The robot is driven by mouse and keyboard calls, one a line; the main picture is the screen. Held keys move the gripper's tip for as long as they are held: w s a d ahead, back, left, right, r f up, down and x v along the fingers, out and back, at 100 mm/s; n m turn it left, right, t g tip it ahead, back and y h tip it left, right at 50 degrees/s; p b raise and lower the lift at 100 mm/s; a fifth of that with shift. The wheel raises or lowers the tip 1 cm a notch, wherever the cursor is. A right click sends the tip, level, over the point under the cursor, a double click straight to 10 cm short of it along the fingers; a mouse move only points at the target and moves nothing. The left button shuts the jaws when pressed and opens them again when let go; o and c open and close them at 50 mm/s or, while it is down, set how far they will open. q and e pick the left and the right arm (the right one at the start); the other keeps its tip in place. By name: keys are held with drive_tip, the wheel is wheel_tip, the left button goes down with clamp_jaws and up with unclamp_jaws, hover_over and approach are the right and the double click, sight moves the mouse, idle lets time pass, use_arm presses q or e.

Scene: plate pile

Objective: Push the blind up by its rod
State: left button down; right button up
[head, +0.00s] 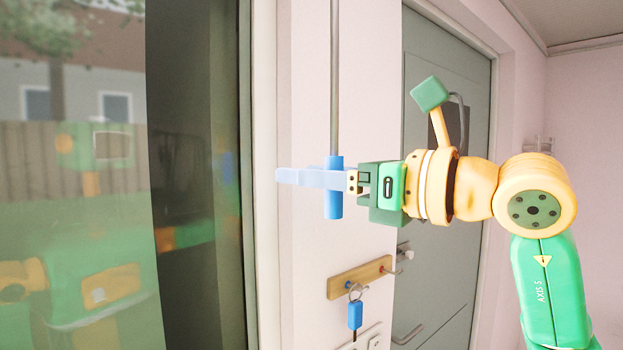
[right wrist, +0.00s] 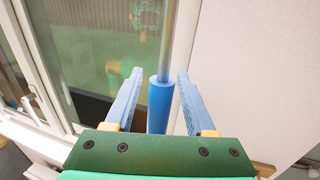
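The rod (head: 335,80) is a thin grey bar hanging upright by the wall, with a thick blue handle (head: 333,208) at its lower end. My right gripper (head: 285,177) reaches in from the right, level with the handle's upper part. In the right wrist view the blue handle (right wrist: 160,105) stands between the two open light-blue fingers (right wrist: 159,73), with a gap on each side. The rod (right wrist: 166,40) runs up from it. I cannot make out the blind itself in either view. My left gripper is not in view.
A window (head: 75,200) on the left reflects my body. Below the handle, a wooden key rack (head: 358,278) holds a key with a blue tag (head: 355,315). A grey door (head: 440,250) stands behind my right arm.

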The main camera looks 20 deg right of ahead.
drive_tip(key=shift+f, duration=0.1)
drive_tip(key=b+v, duration=0.3)
drive_tip(key=v, duration=0.4)
idle(0.4)
